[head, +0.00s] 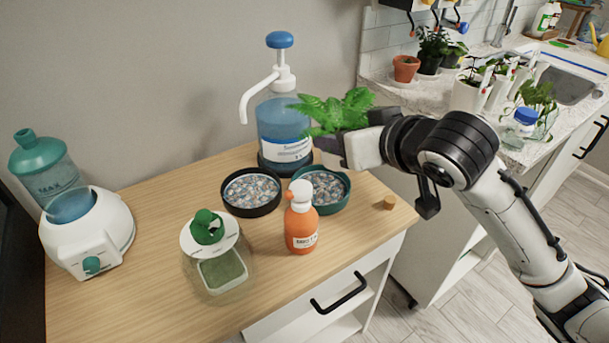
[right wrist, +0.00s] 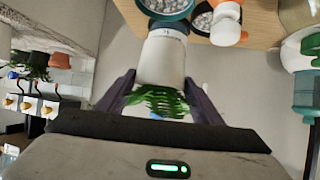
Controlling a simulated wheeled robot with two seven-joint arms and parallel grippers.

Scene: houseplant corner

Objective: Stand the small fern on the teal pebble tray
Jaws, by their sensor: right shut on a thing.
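The small fern (head: 335,110) is held up in my right gripper (head: 342,145), above the tray area. In the right wrist view its white pot (right wrist: 161,60) sits between the two dark fingers (right wrist: 160,92), with the green leaves (right wrist: 158,101) close to the palm. The teal pebble tray (head: 345,201) lies on the wooden table below the fern, with grey pebbles inside. Its rim also shows at the top of the right wrist view (right wrist: 165,16). The pot appears to be above and apart from the tray. My left gripper is out of view.
A black pebble tray (head: 251,212) sits left of the teal one. An orange pump bottle (head: 301,229) stands in front, close to the teal rim. A blue pump dispenser (head: 283,125) stands behind.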

